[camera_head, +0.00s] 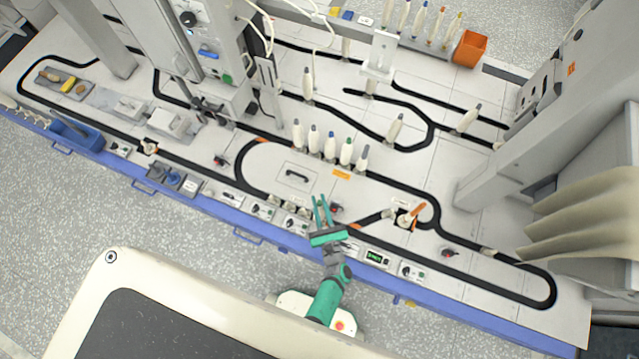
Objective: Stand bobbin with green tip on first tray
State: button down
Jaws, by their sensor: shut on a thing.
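The bobbin with a green tip (347,152) is white and stands upright in a row of similar bobbins at the middle of the machine, behind my gripper. My gripper (322,201) has green fingers that point away from me, over the near side of the track loop. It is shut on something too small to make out. A small dark and red tray (336,208) sits on the black track just right of the fingertips. Another tray (449,253) is on the track farther right, and one (220,160) is to the left. I cannot tell which is first.
Neighbouring bobbins (331,147) stand close beside the green-tipped one. A white device with an orange lever (413,214) is right of my gripper. Small control boxes (263,209) line the blue front edge (237,237). An orange bin (469,48) and more bobbins are at the back.

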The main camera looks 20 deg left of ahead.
jog(key=shift+r, duration=0.8)
dwell(0.5)
jog(key=shift+f, duration=1.2)
dwell(1.1)
jog(key=c, duration=1.9)
grip_release()
jog(key=shift+c, duration=0.2)
jog(key=shift+s, duration=0.1)
jog(key=v, duration=1)
jog(key=shift+s+d, duration=0.3)
